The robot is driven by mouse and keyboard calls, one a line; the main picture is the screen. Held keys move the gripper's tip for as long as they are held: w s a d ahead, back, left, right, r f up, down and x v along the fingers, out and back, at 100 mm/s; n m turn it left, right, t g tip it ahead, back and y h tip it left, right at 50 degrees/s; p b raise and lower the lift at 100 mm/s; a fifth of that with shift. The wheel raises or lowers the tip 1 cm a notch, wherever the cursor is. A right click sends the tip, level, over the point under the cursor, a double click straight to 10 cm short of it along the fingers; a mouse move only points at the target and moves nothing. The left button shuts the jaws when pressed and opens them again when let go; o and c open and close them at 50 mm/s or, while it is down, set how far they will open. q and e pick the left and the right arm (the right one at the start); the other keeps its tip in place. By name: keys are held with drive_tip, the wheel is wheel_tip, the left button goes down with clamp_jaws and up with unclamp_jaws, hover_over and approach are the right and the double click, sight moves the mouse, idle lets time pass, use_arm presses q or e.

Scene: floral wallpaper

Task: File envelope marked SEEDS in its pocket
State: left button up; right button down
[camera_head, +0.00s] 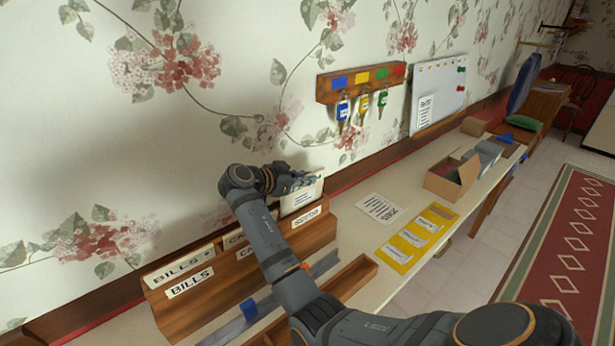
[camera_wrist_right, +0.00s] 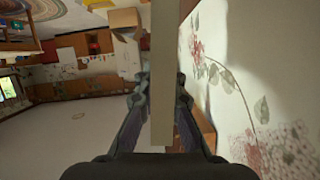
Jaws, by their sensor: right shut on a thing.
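My right gripper (camera_head: 292,183) is shut on a pale envelope (camera_head: 306,196) above the right end of the wooden letter rack (camera_head: 327,234). The envelope is upright, its lower edge close to or behind the front of the end pocket, whose label (camera_head: 307,216) seems to read SEEDS. I cannot tell how deep it is. The writing on the envelope is too small to read. In the right wrist view the envelope (camera_wrist_right: 163,70) stands edge-on between both fingers of the right gripper (camera_wrist_right: 161,88). My left gripper is not in view.
The rack's left pocket holds a BILLS envelope (camera_head: 180,266); my right arm hides the middle. A printed sheet (camera_head: 381,208), a yellow board (camera_head: 419,237) and an open cardboard box (camera_head: 453,177) lie to the right. A key rack (camera_head: 360,83) hangs on the wall behind.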

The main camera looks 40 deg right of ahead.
drive_tip(key=shift+w+f+n+g+b, duration=0.2)
drive_tip(key=shift+w+f+b, duration=0.15)
drive_tip(key=shift+f, duration=0.45)
drive_tip(key=shift+w+f+n+g+b, duration=0.2)
drive_tip(key=shift+w+f+b, duration=0.15)
drive_tip(key=shift+f, duration=0.45)
drive_tip(key=c, duration=1.4)
unclamp_jaws()
drive_tip(key=shift+a, duration=0.1)
drive_tip(key=v, duration=0.7)
drive_tip(key=shift+a+r, duration=0.1)
drive_tip(key=shift+a, duration=0.15)
